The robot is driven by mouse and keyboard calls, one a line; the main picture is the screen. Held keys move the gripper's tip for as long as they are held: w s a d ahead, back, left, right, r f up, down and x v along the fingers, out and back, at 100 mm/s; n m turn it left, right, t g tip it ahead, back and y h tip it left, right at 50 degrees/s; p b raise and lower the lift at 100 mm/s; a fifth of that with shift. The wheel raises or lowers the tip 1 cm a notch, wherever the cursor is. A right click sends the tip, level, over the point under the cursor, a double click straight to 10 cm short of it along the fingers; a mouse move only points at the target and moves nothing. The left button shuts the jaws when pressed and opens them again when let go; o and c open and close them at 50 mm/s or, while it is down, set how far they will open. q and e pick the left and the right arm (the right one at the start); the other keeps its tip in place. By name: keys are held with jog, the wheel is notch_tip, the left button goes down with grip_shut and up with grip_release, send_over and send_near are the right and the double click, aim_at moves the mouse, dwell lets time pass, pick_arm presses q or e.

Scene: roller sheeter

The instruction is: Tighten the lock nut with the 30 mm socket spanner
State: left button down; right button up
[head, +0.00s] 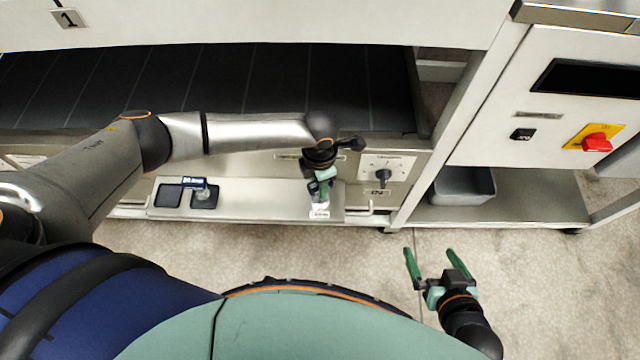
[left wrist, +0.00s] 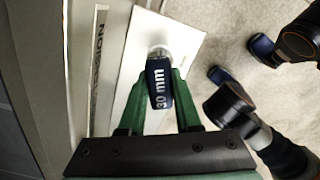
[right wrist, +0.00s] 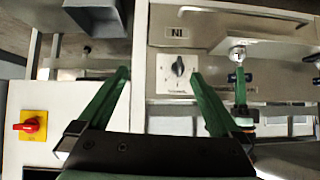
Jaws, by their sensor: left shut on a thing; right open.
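My left gripper (head: 320,190) is shut on the dark blue handle of the 30 mm socket spanner (left wrist: 158,88), whose white "30 mm" marking faces the left wrist camera. The spanner's silver end (left wrist: 158,52) is over a pale plate (left wrist: 185,45) at the front of the machine. The right wrist view also shows a round silver part (right wrist: 237,53) by the left gripper's green fingers. I cannot make out the lock nut separately, nor whether the socket is seated on it. My right gripper (head: 430,252) is open and empty, in front of the machine above the floor.
A black rotary knob (head: 383,176) is right of my left gripper. A grey bin (head: 462,186) and red switch (head: 596,143) are further right.

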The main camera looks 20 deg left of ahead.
pick_arm(q)
jog(key=shift+w+d+r+b, duration=0.1)
jog(key=shift+w+b, duration=0.05)
jog(key=shift+b, duration=0.35)
jog(key=shift+w+r+m+b, duration=0.15)
jog(key=shift+m+b, duration=0.15)
jog(key=shift+b, duration=0.9)
pick_arm(e)
jog(key=w+r+n+t+y, duration=0.1)
jog(key=w+r+t, duration=0.2)
jog(key=r, duration=0.6)
jog(key=w+r+n+t+y, duration=0.1)
jog(key=w+r+t, duration=0.2)
jog(key=r, duration=0.7)
jog(key=t, duration=0.2)
jog(key=shift+w+n+t+y, duration=0.3)
jog(key=shift+w+n+y, duration=0.1)
pick_arm(q)
jog(key=shift+s+p, duration=0.2)
jog(key=shift+p, duration=0.15)
pick_arm(e)
jog(key=shift+a+r, duration=0.1)
jog(key=shift+r, duration=0.25)
pick_arm(q)
jog(key=shift+s+f+n+p, duration=0.1)
jog(key=shift+f+n+p, duration=0.1)
jog(key=shift+n+p, duration=0.3)
pick_arm(e)
jog(key=shift+r, duration=0.35)
